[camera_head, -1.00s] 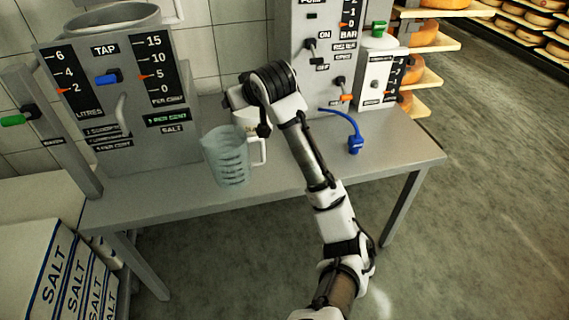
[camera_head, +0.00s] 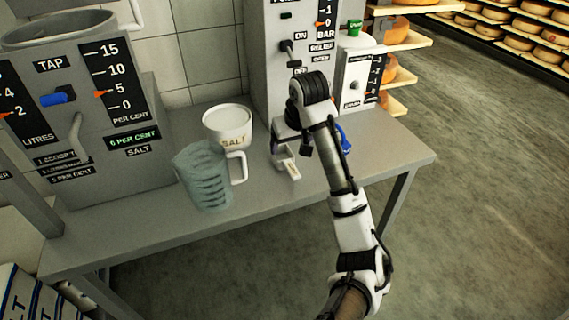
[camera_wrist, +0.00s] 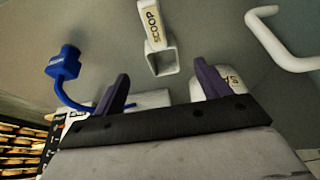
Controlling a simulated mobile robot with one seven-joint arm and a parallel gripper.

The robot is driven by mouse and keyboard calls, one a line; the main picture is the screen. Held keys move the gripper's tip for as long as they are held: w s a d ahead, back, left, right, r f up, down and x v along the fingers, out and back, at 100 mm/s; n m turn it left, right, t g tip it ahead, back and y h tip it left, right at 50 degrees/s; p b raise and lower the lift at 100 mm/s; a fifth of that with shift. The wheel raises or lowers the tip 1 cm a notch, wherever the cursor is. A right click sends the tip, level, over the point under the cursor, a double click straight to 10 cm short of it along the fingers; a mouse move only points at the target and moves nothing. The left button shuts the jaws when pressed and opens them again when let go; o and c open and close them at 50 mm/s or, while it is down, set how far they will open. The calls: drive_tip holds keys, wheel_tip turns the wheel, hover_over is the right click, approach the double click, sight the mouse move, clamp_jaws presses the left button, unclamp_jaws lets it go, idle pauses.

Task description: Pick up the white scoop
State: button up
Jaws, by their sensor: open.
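The scoop is apart from both fingers.
A white salt tub (camera_head: 228,122) and a clear measuring jug (camera_head: 205,178) stand left of the scoop. A blue hose end (camera_wrist: 66,62) lies to the other side. Grey dispensers (camera_head: 130,120) line the wall. The table's front right is clear.

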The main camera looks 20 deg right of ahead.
drive_tip(key=x, duration=0.9)
drive_tip(key=shift+s+f, duration=0.1)
drive_tip(key=shift+f, duration=0.05)
drive_tip(key=shift+c, duration=0.2)
drive_tip(key=c, duration=1)
drive_tip(key=shift+r, duration=0.2)
wheel_tip(320, 180, up, 20)
drive_tip(key=p, duration=0.1)
drive_tip(key=shift+p, duration=0.4)
